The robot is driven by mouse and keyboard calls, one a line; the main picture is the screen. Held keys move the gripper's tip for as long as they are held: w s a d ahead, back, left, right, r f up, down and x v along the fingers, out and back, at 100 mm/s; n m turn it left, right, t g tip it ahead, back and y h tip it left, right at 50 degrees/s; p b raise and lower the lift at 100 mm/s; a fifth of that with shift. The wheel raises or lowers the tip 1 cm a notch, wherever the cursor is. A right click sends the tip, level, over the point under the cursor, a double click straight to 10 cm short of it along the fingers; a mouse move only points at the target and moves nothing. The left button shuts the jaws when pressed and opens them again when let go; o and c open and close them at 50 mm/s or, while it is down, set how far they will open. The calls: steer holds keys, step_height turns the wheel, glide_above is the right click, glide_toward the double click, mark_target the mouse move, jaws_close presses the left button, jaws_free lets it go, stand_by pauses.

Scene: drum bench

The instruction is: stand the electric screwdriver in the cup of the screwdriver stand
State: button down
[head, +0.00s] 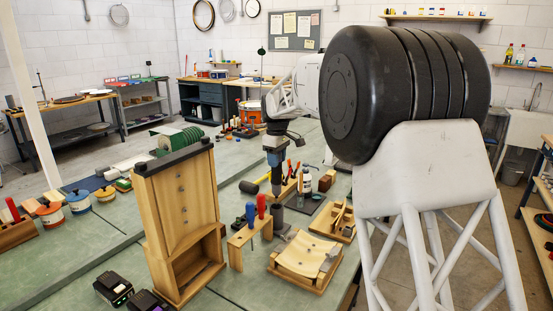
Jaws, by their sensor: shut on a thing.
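My gripper (276,168) hangs down over the middle of the bench, small in the head view. It is shut on a dark, slim, upright thing, which appears to be the electric screwdriver (276,186); its outline is hard to separate from the fingers. A dark grey block-like thing (277,214) stands just below it and may be the screwdriver stand. I cannot make out its cup, nor whether the screwdriver's lower end is above, touching or inside it. The wooden rack in front hides part of this area.
A tall wooden cabinet (180,200) stands left of my gripper. A wooden rack (241,247) with blue and red-handled screwdrivers is in front. A mallet (250,187), a white bottle (306,184) and a wooden cradle (303,257) are close by. Bare green bench (75,250) shows at the left.

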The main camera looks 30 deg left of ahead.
mark_target(277, 182)
steer(key=shift+f, duration=4.7)
steer(key=c, duration=0.6)
jaws_free()
steer(key=shift+f, duration=0.1)
step_height(277, 182, up, 8)
